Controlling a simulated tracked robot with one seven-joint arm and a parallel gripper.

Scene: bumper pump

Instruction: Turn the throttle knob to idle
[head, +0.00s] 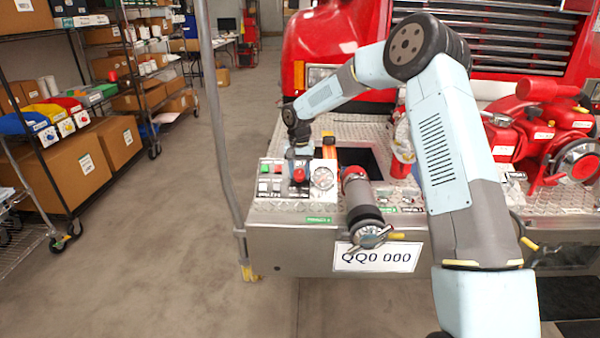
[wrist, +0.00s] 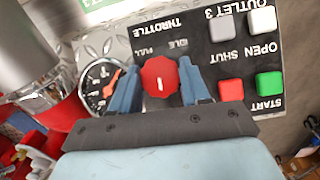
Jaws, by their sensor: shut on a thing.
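The red throttle knob (wrist: 160,82) sits on the black control panel (wrist: 222,62), under the upside-down word THROTTLE, with FULL and IDLE printed by it. A short white mark on the knob stands nearly upright in the wrist view, and I cannot tell exactly which setting it points to. My gripper (wrist: 160,90) is shut on the knob, one blue finger on each side. In the head view the knob (head: 299,175) shows red on the panel at the left of the bumper, with my gripper (head: 299,160) at it.
A round gauge (wrist: 100,92) with a red needle is beside the knob. Red, green, grey and white buttons lie on the panel's other side. A pipe fitting (head: 362,205) with a capped end stands right of the panel. A grey upright pole (head: 213,130) stands left of the bumper.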

